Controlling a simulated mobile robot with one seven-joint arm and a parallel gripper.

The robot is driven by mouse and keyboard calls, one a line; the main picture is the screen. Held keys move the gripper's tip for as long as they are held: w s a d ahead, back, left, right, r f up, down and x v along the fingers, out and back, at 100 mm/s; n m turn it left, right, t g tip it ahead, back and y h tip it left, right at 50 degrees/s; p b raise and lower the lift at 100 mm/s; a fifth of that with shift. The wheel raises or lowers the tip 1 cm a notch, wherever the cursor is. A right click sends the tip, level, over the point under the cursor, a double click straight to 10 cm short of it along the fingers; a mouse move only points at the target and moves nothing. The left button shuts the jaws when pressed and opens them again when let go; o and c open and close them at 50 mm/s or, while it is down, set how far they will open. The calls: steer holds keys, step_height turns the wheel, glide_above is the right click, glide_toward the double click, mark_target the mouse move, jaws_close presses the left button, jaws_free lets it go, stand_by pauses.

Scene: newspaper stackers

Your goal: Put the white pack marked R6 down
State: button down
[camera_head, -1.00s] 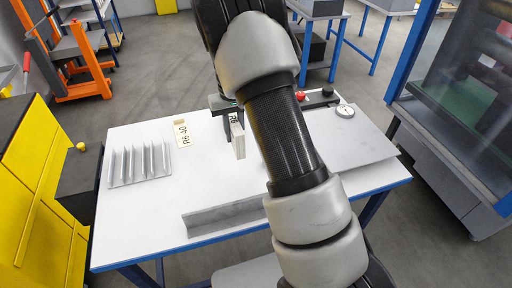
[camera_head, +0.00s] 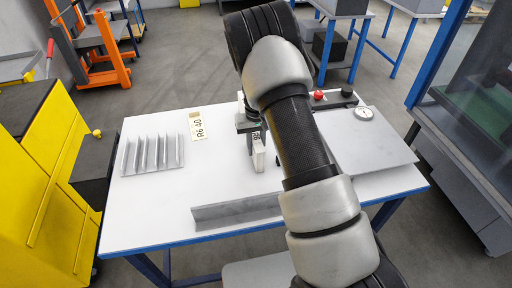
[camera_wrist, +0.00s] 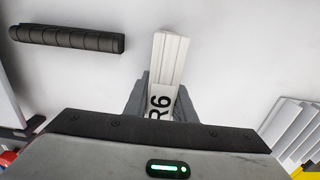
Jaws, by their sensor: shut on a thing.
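The white pack marked R6 (camera_head: 259,158) is held upright on edge in my gripper (camera_head: 251,130), over the middle of the white tabletop. In the wrist view the pack (camera_wrist: 169,62) sticks out from between the grey fingers of my gripper (camera_wrist: 160,98), with black R6 lettering near the fingers. The fingers are shut on it. I cannot tell whether its lower edge touches the table (camera_head: 150,215). A card reading R6 40 (camera_head: 198,126) lies on the tabletop, left of and behind the pack.
A finned grey rack (camera_head: 153,155) stands at the left of the table. A grey angle rail (camera_head: 237,210) lies along the front. A grey plate (camera_head: 375,150) with a round dial (camera_head: 366,113) is at the right. A dark ribbed bar (camera_wrist: 68,38) shows in the wrist view.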

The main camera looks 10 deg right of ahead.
steer(key=shift+f, duration=0.15)
steer(key=c, duration=1.5)
jaws_free()
